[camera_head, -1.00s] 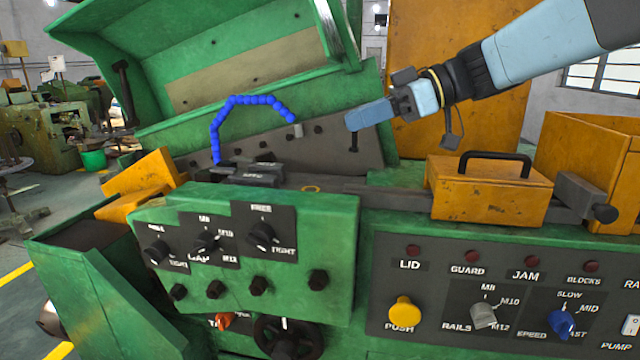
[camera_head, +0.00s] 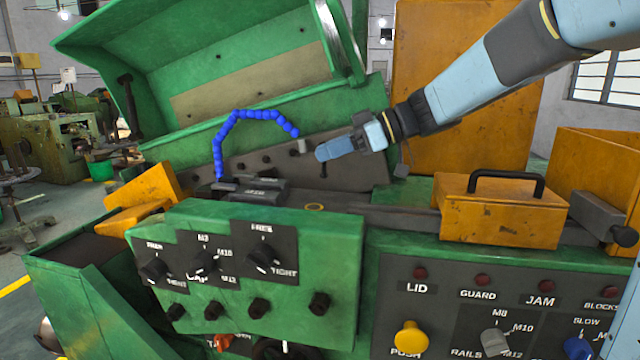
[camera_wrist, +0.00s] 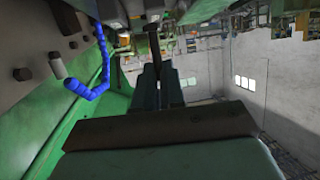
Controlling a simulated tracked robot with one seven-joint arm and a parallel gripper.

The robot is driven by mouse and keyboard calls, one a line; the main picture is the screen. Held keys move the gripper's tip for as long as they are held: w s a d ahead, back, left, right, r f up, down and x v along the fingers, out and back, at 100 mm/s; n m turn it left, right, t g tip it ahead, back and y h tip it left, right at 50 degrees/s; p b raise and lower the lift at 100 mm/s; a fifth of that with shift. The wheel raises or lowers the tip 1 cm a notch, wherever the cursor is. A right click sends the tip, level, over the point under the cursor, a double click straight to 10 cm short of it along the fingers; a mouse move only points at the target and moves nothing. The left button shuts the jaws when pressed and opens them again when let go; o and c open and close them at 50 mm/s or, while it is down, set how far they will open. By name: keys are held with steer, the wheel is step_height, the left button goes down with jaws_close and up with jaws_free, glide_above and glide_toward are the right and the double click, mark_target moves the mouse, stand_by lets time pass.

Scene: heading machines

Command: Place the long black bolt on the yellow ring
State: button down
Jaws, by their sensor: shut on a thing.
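The yellow ring (camera_head: 314,207) lies flat on the dark machine bed, behind the green panel with knobs. My gripper (camera_head: 323,154) is above the ring in the head view, apart from it. It is shut on the long black bolt (camera_head: 323,170), which hangs down below the fingertips, clear of the bed. In the wrist view the gripper fingers (camera_wrist: 157,82) close on the bolt (camera_wrist: 154,45), and part of the bolt is hidden between them. The ring cannot be made out in the wrist view.
A dark block (camera_head: 255,192) sits left of the ring. An orange box with a handle (camera_head: 500,215) stands to the right. The raised green lid (camera_head: 200,60) is behind.

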steer(key=w+f, duration=0.1)
steer(key=a+f, duration=0.1)
steer(key=f, duration=0.1)
steer(key=w+a+f, duration=0.1)
steer(key=shift+w+a+f, duration=0.15)
steer(key=shift+w+f, duration=0.1)
steer(key=shift+w, duration=0.1)
step_height(320, 180, down, 3)
steer(key=shift+w+a+f, duration=0.1)
steer(key=shift+w+f, duration=0.05)
steer(key=shift+f, duration=0.05)
steer(key=c, duration=1.7)
jaws_free()
steer(key=o, duration=0.5)
steer(key=shift+r, duration=0.15)
steer(key=v, duration=0.7)
steer(key=shift+d, duration=0.3)
